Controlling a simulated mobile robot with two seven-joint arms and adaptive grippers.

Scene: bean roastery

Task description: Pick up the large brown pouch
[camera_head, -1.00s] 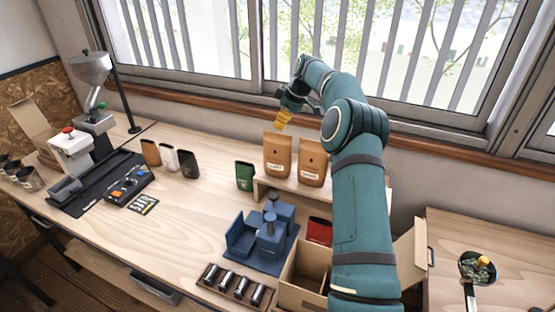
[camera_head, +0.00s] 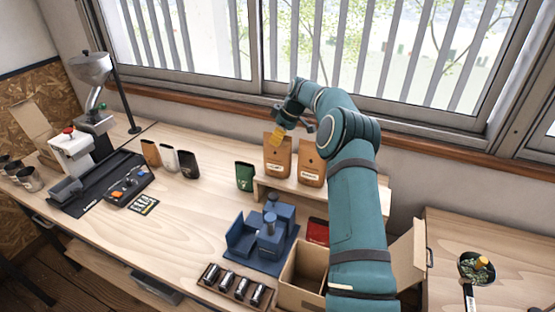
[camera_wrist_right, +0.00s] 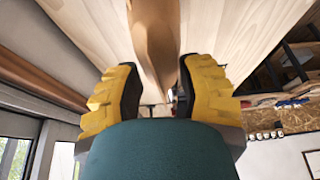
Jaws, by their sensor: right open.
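Two large brown pouches stand upright side by side on the low wooden shelf: the left pouch (camera_head: 277,158) and the right pouch (camera_head: 312,166), each with a pale label. My right gripper (camera_head: 279,132) is open at the top of the left pouch, its yellow fingers overlapping the pouch's upper edge. In the right wrist view the open fingers (camera_wrist_right: 158,88) stand on either side of a brown pouch (camera_wrist_right: 154,40); I see no clear grip on it. My left gripper is out of view.
A green pouch (camera_head: 244,176) stands left of the shelf (camera_head: 345,197). A blue press (camera_head: 268,228), an open cardboard box (camera_head: 302,276) and a red pouch (camera_head: 318,231) are in front. Smaller pouches (camera_head: 168,158) stand farther left. The window sill runs close behind.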

